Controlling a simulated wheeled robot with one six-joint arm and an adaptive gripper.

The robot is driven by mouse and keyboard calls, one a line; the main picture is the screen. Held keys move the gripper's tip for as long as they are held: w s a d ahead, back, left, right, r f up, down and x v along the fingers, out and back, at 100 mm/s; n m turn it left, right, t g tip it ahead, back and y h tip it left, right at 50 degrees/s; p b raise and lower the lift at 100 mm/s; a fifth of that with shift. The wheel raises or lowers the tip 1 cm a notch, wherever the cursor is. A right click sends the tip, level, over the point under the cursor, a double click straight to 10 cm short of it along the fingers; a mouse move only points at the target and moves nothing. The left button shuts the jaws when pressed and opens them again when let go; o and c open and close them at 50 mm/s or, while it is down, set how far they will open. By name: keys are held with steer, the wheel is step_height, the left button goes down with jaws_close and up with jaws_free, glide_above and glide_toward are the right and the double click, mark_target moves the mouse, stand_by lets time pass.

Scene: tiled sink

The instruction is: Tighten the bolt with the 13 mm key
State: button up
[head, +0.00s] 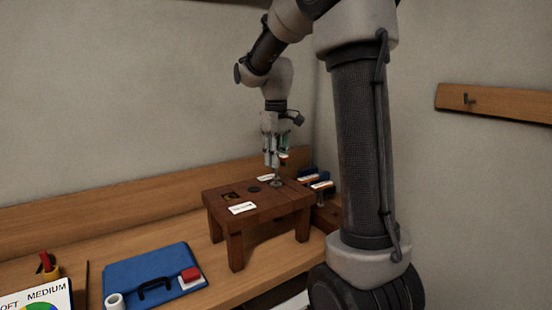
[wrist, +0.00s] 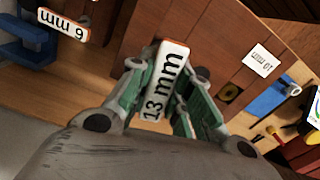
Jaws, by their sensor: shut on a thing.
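My gripper (head: 276,158) points down over the right part of a small dark wooden stand (head: 222,212). It is shut on the 13 mm key, whose white label (wrist: 165,85) shows between the green-padded fingers in the wrist view. In the head view a grey metal piece (head: 277,182) stands below the fingers at the stand's top. I cannot tell whether this is the key's end, the bolt, or both together. The bolt is not clearly visible in the wrist view, where the label and fingers cover that area.
A wall runs behind.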

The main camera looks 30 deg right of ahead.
steer(key=m, duration=0.4)
steer(key=shift+m, duration=0.3)
steer(key=o, duration=1.1)
steer(key=shift+c, duration=0.2)
steer(key=shift+r, duration=3.55)
